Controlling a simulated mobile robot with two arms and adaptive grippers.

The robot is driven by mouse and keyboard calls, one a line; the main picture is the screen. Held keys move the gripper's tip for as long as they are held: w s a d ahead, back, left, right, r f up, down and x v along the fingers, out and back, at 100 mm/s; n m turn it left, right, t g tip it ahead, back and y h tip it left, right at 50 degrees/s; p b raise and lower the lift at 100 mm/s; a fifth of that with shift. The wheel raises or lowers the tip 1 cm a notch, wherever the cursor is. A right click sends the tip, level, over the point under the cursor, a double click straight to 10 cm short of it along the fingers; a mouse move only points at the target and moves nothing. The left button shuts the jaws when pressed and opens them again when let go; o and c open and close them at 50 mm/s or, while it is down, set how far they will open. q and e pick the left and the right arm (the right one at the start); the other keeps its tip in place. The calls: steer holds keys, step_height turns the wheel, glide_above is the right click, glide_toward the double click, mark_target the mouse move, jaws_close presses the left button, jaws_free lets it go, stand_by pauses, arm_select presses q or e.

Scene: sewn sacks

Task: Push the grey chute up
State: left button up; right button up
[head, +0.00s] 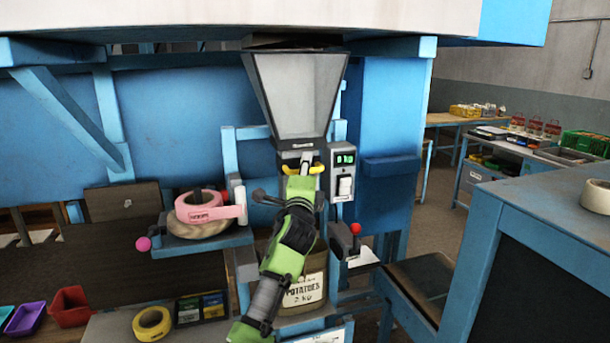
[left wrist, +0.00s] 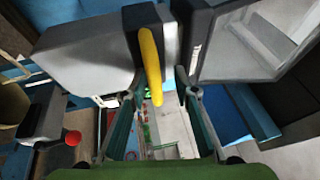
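The grey chute (head: 297,95) is a funnel with a pale front panel, wide at the top and narrowing downward, in the middle of the head view. A yellow handle (head: 319,168) sits at its lower end. My left gripper (head: 304,165) is at this handle, just below the chute's mouth. In the left wrist view, my left gripper's fingers (left wrist: 159,96) are spread apart. The yellow handle (left wrist: 151,62) shows in front of and between them; I cannot tell whether they touch it. My right gripper is not in view.
A potato sack (head: 305,291) stands below, partly behind my left arm. A box with a green display (head: 344,158) is right of the chute's mouth. A pink tape roll (head: 203,205) lies on a holder to the left. A blue bench frame (head: 470,270) stands at right.

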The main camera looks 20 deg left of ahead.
arm_select(q)
steer(key=v, duration=1.2)
step_height(320, 180, down, 20)
steer(key=w+d+n+g+h+b, duration=0.1)
steer(key=w+g+h+b, duration=0.1)
steer(key=g, duration=0.1)
steer(key=s+f+n+g+b, duration=0.15)
steer(key=s+f, duration=0.35)
steer(key=f, duration=0.9)
steer(key=s+f+n+g+h, duration=0.1)
steer(key=s+f+n+g, duration=0.3)
steer(key=f, duration=1)
steer(key=s+f+m+g+b, duration=0.15)
steer(key=s+f, duration=0.45)
steer(key=f, duration=0.7)
steer(key=s+a+f+n+g+b, duration=0.15)
steer(key=s+f+n+g, duration=0.35)
steer(key=s+f, duration=1.75)
steer(key=s+a+f+n+g, duration=0.1)
steer(key=s+f, duration=0.3)
steer(key=s, duration=1)
steer(key=s+a+f+n+g+b, duration=0.1)
steer(key=s+f+n+g, duration=0.1)
steer(key=s, duration=1.1)
steer(key=shift+s+a+f+n+g+h, duration=0.35)
steer(key=shift+f+n, duration=0.25)
steer(key=shift+f, duration=0.3)
